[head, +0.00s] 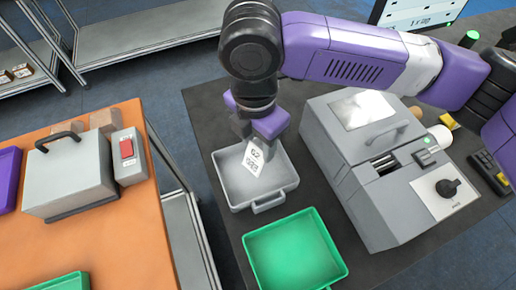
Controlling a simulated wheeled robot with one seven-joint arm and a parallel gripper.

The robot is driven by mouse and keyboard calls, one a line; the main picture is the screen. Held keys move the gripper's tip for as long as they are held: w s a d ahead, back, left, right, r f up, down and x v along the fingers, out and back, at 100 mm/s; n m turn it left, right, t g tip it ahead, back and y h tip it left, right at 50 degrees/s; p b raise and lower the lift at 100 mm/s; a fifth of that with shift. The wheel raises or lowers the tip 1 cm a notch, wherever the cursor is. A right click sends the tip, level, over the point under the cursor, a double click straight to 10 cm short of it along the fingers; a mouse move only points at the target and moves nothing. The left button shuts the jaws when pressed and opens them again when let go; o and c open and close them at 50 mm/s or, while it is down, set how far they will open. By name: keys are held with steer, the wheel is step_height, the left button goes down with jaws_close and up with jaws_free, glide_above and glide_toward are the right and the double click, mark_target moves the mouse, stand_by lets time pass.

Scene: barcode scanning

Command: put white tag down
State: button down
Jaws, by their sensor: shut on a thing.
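My gripper (262,130) points down over the grey tray (232,198) and is shut on the white tag (254,160). The tag is a small white card with dark print, "62" and a code-like block. It hangs tilted below the fingers, in front of the grey tray's inside. I cannot tell whether its lower edge touches the tray floor. The fingertips are partly hidden by the purple gripper body and the tag. The rest of the tray looks empty.
A green tray (296,250) lies just in front of the grey tray. A grey machine (374,165) with a knob stands close on the right. On the left, an orange table (120,235) carries a grey box (68,176) and a red-switch unit (128,155), across a gap.

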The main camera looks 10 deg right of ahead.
mark_target(258, 148)
steer(key=shift+f, duration=1.85)
steer(key=shift+f, duration=0.1)
steer(key=c, duration=0.7)
jaws_free()
steer(key=r, duration=1.2)
steer(key=shift+s+a+r, duration=0.15)
steer(key=shift+a, duration=0.05)
